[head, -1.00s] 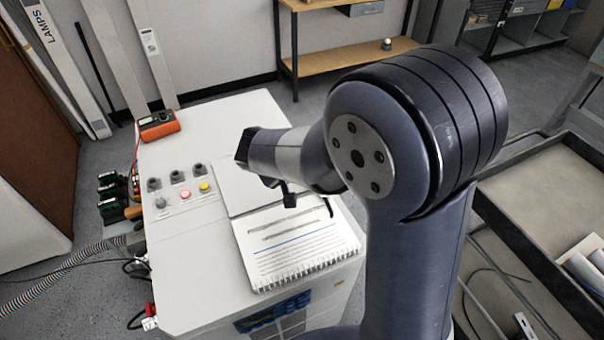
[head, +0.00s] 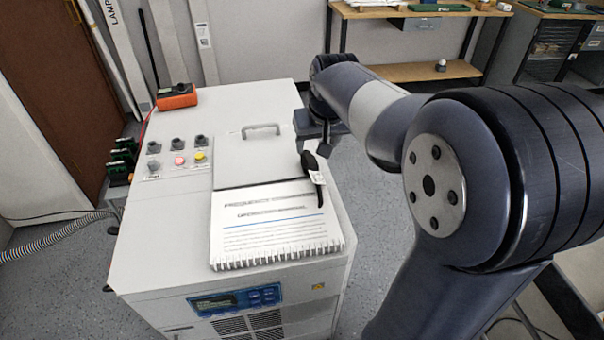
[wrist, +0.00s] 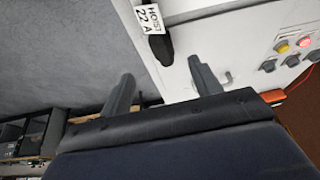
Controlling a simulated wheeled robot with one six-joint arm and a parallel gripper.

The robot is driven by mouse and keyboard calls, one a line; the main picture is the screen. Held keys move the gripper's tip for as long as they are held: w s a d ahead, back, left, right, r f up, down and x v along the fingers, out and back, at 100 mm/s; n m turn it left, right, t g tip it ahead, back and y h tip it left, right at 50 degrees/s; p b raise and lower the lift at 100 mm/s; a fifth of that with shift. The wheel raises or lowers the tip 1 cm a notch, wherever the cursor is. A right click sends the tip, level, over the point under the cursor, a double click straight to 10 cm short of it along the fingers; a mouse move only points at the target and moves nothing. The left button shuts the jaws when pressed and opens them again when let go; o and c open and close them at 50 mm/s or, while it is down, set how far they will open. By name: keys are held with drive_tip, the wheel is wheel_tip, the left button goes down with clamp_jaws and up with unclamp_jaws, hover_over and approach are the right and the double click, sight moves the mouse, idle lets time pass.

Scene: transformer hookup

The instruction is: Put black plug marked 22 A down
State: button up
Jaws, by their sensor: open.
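The black plug (head: 309,160) lies on the white cabinet top (head: 185,235), close to its right edge and by the notebook's upper right corner. Its white tag (head: 317,178) reads HOIST 22 A in the wrist view (wrist: 150,18). A short black tail runs toward the front from the tag. My gripper (head: 322,148) is just behind and above the plug, with its fingers apart. In the wrist view, the plug's black end (wrist: 160,48) points toward the space between the open fingers (wrist: 163,86), and neither finger touches it.
An open spiral notebook (head: 270,232) covers the front of the top. A metal handle (head: 261,130) stands behind it. Buttons and knobs (head: 178,155) and an orange meter (head: 177,97) are on the left. Floor lies beyond the right edge.

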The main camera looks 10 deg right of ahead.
sight(311, 161)
drive_tip(key=x, duration=1)
drive_tip(key=shift+w+a+f, duration=0.2)
drive_tip(key=shift+f, duration=0.05)
drive_tip(key=shift+c, duration=0.4)
drive_tip(key=c, duration=1.2)
